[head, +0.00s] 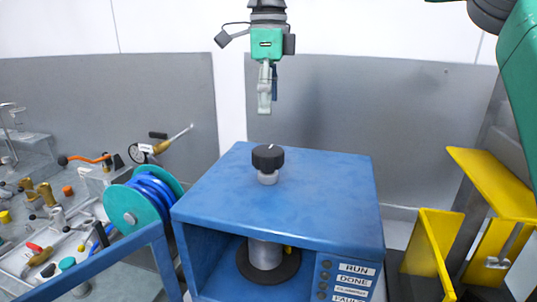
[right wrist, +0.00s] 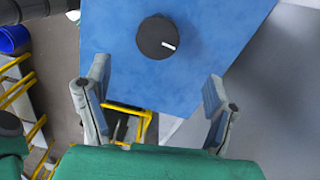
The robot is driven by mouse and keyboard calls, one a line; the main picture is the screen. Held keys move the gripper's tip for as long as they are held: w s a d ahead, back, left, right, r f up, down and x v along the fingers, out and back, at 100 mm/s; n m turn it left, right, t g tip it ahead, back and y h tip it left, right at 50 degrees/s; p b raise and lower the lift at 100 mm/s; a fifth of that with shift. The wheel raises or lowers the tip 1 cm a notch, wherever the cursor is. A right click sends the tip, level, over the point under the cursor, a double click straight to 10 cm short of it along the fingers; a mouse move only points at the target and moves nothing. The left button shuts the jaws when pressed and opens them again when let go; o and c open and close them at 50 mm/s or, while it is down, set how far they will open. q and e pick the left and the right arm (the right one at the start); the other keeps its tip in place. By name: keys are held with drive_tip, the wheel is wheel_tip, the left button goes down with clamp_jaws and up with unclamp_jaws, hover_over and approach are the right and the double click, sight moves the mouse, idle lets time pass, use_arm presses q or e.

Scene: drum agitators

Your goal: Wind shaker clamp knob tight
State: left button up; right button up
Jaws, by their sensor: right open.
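The clamp knob (head: 268,157) is a black round knob with a white mark, standing on a short metal collar on top of the blue shaker box (head: 330,180). A grey cylinder (head: 265,255) stands inside the box on a dark round plate. My right gripper (head: 266,110) hangs above the knob in the head view, apart from it. In the right wrist view the gripper (right wrist: 158,105) is open and empty, with the knob (right wrist: 157,37) beyond its fingertips, between their lines. The white mark points to the lower right there. My left gripper is not in view.
The box front carries a panel with labels RUN and DONE (head: 356,269). A blue hose reel (head: 145,205) stands left of the box, near a bench with several fittings. Yellow metal brackets (head: 490,185) stand at the right. The box top around the knob is clear.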

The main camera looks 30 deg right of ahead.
sight(268, 150)
wheel_tip(268, 150, down, 12)
drive_tip(key=shift+r+p, duration=0.2)
drive_tip(key=shift+p, duration=0.25)
drive_tip(key=shift+s, duration=0.1)
drive_tip(key=shift+a, duration=0.1)
drive_tip(key=shift+c, duration=0.3)
drive_tip(key=c, duration=1.1)
